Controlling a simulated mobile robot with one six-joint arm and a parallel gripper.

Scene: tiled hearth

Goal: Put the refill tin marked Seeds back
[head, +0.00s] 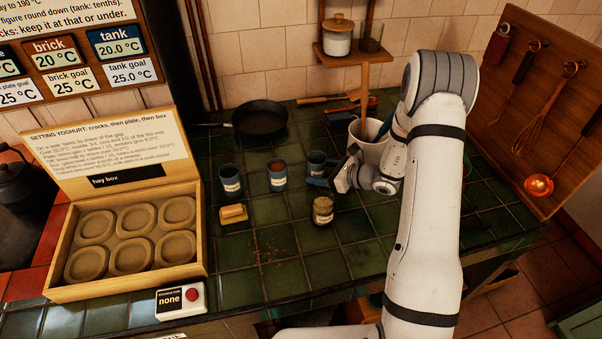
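Three dark blue-grey tins with pale labels stand on the green tiled top: a left tin (231,181), a middle tin (277,176) with reddish-brown showing at its top, and a right tin (316,162). A small jar (323,211) with a label and brownish contents stands nearer to me. The labels are too small to read, so I cannot tell which is marked Seeds. My gripper (336,181) is just right of the right tin and behind the jar. I cannot tell whether it touches the tin, or whether its fingers are open.
Brown crumbs (272,247) lie on the tiles. A yellow block (233,213) sits left of them. The open hay box (125,280) with round hollows fills the left. A black pan (260,117), a white pot (369,150) and a wooden shelf (355,54) are behind. A red-button box (180,300) is at front.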

